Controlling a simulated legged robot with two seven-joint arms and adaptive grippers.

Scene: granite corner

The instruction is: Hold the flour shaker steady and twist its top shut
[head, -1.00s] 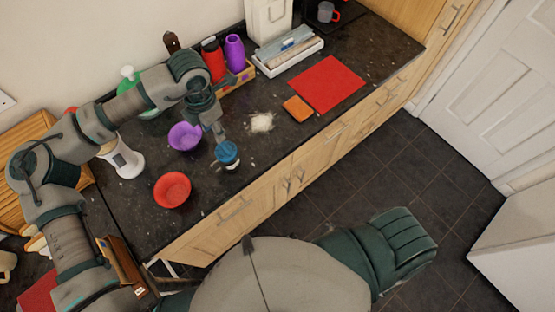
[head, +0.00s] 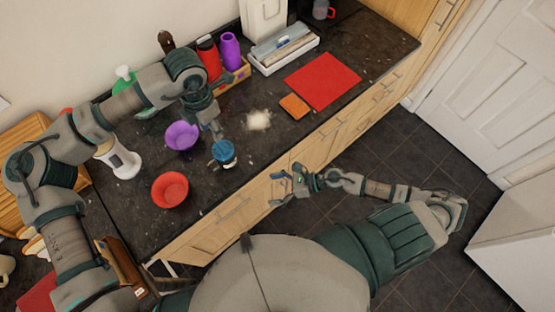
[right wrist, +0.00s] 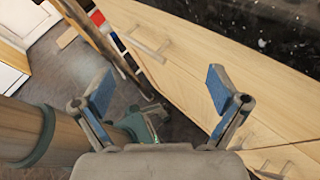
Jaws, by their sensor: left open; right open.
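The flour shaker (head: 223,151), with a blue top, stands on the dark counter near its front edge. My left gripper (head: 214,134) is open and reaches down from above, right behind the shaker; I cannot tell whether its fingers touch it. My right gripper (head: 281,188) is open and empty, in front of the cabinet fronts, to the right of and below the shaker in the head view. In the right wrist view its two blue-padded fingers (right wrist: 163,95) are wide apart. The shaker is not recognisable in that view.
A purple bowl (head: 181,136) stands just left of the shaker, and a red bowl (head: 170,189) to the lower left. Cabinet drawers (head: 240,212) front the counter.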

